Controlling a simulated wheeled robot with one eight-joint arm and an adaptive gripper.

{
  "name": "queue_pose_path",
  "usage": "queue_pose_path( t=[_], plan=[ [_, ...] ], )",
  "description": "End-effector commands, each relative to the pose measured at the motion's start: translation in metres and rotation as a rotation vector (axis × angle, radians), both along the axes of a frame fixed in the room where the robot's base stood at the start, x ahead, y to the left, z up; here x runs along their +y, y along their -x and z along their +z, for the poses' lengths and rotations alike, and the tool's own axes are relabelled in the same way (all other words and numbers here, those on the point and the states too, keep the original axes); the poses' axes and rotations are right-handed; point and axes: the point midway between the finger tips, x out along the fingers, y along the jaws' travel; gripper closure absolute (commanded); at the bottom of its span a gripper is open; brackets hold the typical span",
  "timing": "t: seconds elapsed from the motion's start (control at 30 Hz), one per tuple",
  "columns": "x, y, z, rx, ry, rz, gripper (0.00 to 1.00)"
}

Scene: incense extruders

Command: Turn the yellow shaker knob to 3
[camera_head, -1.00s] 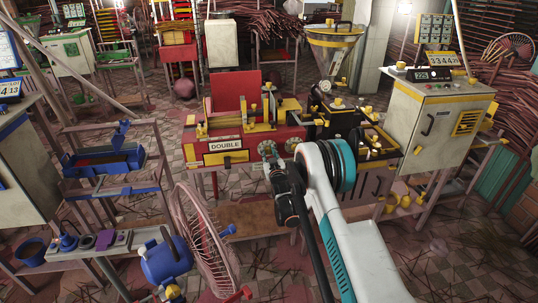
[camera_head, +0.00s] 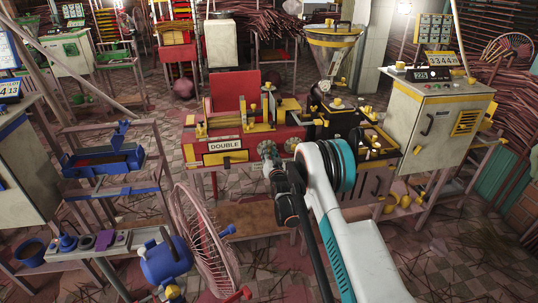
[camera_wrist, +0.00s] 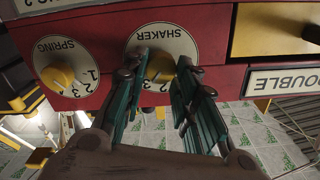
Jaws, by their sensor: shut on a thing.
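The yellow shaker knob (camera_wrist: 160,68) sits on a round white dial marked SHAKER (camera_wrist: 182,46), upside down in the wrist view. The dial is on the front of a red machine. My gripper (camera_wrist: 161,82) has its teal fingers on both sides of the knob and is shut on it. The fingers cover parts of the dial; digits show between them below the knob, but I cannot tell which one it points at. In the head view my gripper (camera_head: 272,164) is at the machine front, and the knob is hidden.
The spring dial (camera_wrist: 60,66) with its own yellow knob is beside the shaker dial. A DOUBLE label (camera_head: 226,145) is on the machine front. A pink fan (camera_head: 205,240) and a blue motor (camera_head: 165,260) stand front left. A grey cabinet (camera_head: 435,125) stands right.

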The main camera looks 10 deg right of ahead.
Motion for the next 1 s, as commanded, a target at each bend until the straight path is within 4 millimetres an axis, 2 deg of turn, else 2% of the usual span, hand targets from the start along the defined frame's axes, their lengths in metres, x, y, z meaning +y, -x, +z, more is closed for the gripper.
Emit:
queue_pose_path(
  t=[0.3,0.33,0.4,0.77,0.87,1.0],
  plan=[
    [0.000,0.001,-0.001,0.001,0.000,0.000,0.97],
    [0.000,0.001,-0.001,0.001,0.000,0.000,0.67],
    [0.000,0.001,-0.001,0.001,0.000,0.000,0.53],
    [0.000,0.002,0.000,0.000,0.000,0.000,0.53],
    [0.000,0.011,0.000,0.000,0.000,0.000,0.53],
    [0.000,0.033,0.000,0.001,0.000,0.000,0.53]
  ],
)
